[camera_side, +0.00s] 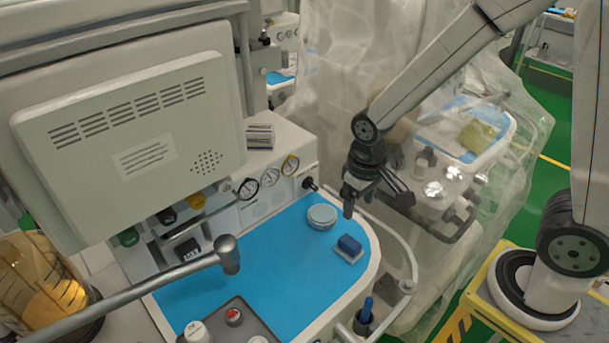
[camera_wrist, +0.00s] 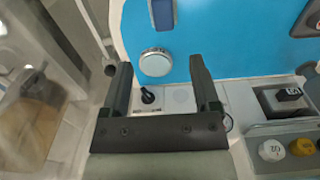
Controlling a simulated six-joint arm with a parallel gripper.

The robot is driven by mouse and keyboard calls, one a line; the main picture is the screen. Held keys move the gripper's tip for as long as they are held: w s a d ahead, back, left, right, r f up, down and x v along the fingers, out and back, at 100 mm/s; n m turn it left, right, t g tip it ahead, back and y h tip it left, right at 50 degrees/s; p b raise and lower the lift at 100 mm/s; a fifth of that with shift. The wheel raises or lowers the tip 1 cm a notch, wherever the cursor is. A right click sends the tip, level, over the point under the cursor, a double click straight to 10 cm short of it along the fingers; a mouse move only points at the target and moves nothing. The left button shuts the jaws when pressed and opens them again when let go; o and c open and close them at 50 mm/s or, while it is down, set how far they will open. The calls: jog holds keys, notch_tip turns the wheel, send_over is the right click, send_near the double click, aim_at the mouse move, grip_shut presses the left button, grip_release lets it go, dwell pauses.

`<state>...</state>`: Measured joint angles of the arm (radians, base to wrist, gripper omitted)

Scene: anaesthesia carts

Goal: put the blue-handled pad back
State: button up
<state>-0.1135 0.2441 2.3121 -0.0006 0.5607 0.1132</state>
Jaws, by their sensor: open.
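The blue-handled pad (camera_side: 348,246) lies on the blue mat (camera_side: 290,270) near its right edge, a blue block on a thin pale base. In the wrist view the pad (camera_wrist: 162,14) shows at the top edge, partly cut off. My gripper (camera_side: 372,198) is open and empty. It hangs above and behind the pad in the side view, near the mat's back right corner. In the wrist view the fingers of my gripper (camera_wrist: 161,68) stand apart, with a round tin (camera_wrist: 155,63) between and below their tips.
The round tin (camera_side: 321,216) sits on the mat behind the pad. A dark tray (camera_side: 222,320) with small bottles is at the front. A curved rail (camera_side: 410,262) runs along the right, with a blue item (camera_side: 366,308) in a dark cup. A lamp-like arm (camera_side: 228,254) overhangs the left. The mat's middle is clear.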

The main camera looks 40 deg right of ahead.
jog(key=shift+s+d+r+t, duration=0.35)
jog(key=shift+s+d+t, duration=0.05)
jog(key=shift+s+d, duration=0.25)
jog(key=shift+s+d+r+t, duration=0.3)
jog(key=shift+s+d+t, duration=0.1)
jog(key=shift+s+d, duration=0.2)
jog(key=shift+s+d+r+t, duration=0.4)
jog(key=shift+s+d, duration=0.15)
jog(key=shift+s, duration=0.15)
